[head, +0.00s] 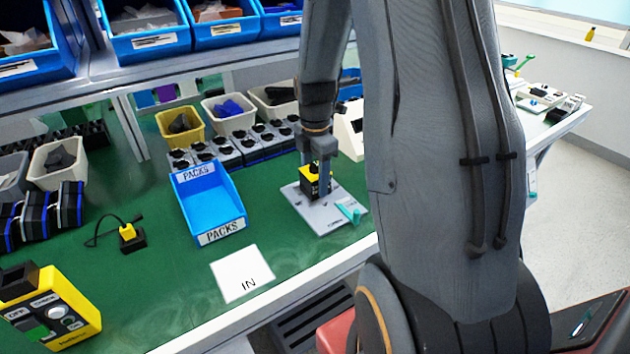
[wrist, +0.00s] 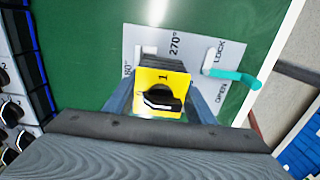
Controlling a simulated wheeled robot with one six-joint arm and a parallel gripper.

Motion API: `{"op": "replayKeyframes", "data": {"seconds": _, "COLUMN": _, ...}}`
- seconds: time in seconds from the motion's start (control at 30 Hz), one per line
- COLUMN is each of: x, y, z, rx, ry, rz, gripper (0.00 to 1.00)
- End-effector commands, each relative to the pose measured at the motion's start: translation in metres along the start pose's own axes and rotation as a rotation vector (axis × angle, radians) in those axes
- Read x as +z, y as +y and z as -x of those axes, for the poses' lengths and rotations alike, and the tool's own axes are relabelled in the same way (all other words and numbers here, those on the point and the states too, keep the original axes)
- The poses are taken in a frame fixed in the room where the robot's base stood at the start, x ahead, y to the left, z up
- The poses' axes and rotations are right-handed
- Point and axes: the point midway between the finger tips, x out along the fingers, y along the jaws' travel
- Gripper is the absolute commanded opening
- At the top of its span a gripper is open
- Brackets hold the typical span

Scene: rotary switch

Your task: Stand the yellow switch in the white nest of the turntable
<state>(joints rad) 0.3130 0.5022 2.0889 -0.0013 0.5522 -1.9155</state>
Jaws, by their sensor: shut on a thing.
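The yellow switch (wrist: 160,82) has a square yellow face with a black knob and the mark "1". My gripper (wrist: 158,108) is shut on it, with a finger on each side. In the head view the switch (head: 312,178) is between the fingers of my gripper (head: 318,185), over the turntable plate (head: 328,215). The grey plate also shows in the wrist view (wrist: 192,48), with "270°", "LOCK" and "OPEN" marks and a teal lever (wrist: 235,75). The white nest is mostly hidden under the switch. I cannot tell whether the switch is seated.
A blue PACKS tray (head: 210,205) stands left of the plate, with a white IN sheet (head: 242,273) in front. A row of grey switches (head: 235,145) and several bins line the back. A yellow tester (head: 55,310) stands at the front left.

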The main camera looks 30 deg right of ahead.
Motion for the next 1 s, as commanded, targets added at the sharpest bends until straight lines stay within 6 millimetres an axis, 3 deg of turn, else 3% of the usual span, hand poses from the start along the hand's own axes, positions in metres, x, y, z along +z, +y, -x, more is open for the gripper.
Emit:
{"op": "replayKeyframes", "data": {"seconds": 0.73, "x": 0.000, "y": 0.000, "z": 0.055, "rx": 0.001, "ry": 0.000, "rz": 0.000, "gripper": 0.30}}
{"op": "replayKeyframes", "data": {"seconds": 1.0, "x": 0.000, "y": 0.000, "z": 0.058, "rx": 0.001, "ry": 0.000, "rz": 0.000, "gripper": 0.30}}
